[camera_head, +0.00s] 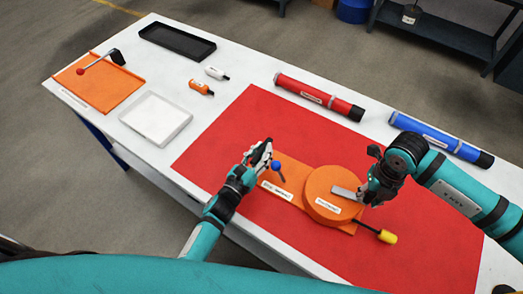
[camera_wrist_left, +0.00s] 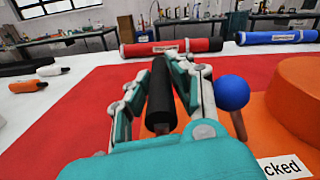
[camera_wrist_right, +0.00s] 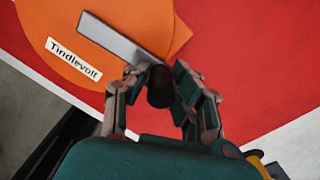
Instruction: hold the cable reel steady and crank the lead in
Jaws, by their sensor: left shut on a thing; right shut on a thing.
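An orange round cable reel (camera_head: 322,209) sits on an orange base plate (camera_head: 291,172) on the red mat. The right wrist view shows a "Tindlevolt" label on the reel (camera_wrist_right: 50,30). My left gripper (camera_head: 265,151) is shut on a black upright handle (camera_wrist_left: 160,95) at the base's far left end. A blue-knobbed lever (camera_head: 277,165) stands just right of it; a label beside it ends in "cked". My right gripper (camera_head: 364,194) is shut on the dark knob (camera_wrist_right: 159,88) of the grey crank arm (camera_head: 344,192). A short lead with a yellow end (camera_head: 388,237) sticks out at the right.
A red tube (camera_head: 318,97) and a blue tube (camera_head: 441,138) lie along the far edge. An orange tray (camera_head: 98,83), a white tray (camera_head: 156,118), a black tray (camera_head: 177,42) and two small bottles stand at left. The red mat (camera_head: 235,125) has free room.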

